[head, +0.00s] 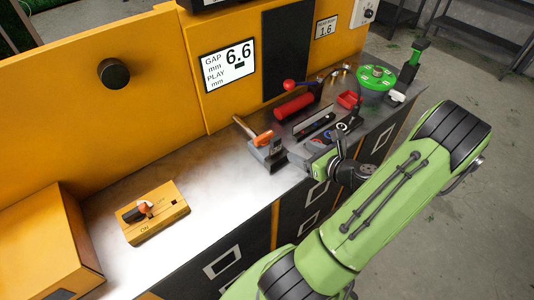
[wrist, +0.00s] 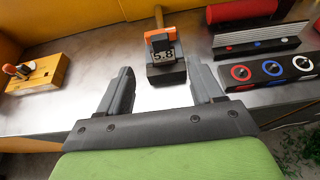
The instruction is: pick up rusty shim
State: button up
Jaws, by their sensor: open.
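I cannot pick out a rusty shim for certain. A brown, rust-coloured strip (wrist: 159,18) sticks out behind a grey block with a 5.8 display (wrist: 166,72) in the wrist view; in the head view the strip (head: 242,126) leans up to the left of the block (head: 270,157). An orange piece (wrist: 160,37) sits on top of the block. My gripper (wrist: 161,73) is open, with nothing between its fingers. The block appears between the fingertips but farther off. In the head view my arm hides most of the gripper, to the right of the block.
A yellow switch box (head: 152,212) stands on the bench at left. At right are a red cylinder (head: 294,106), a black panel with coloured rings (wrist: 270,71), a slotted tray (head: 314,125) and a green round container (head: 377,80). The bench (head: 200,180) between is bare.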

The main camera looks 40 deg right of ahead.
aim_at(278, 141)
jog(key=b+x, duration=0.2)
jog(key=x, duration=1.3)
jog(key=shift+w+f, duration=0.25)
jog(key=shift+s, duration=0.1)
jog(key=shift+c, duration=0.7)
jog(key=c, duration=1)
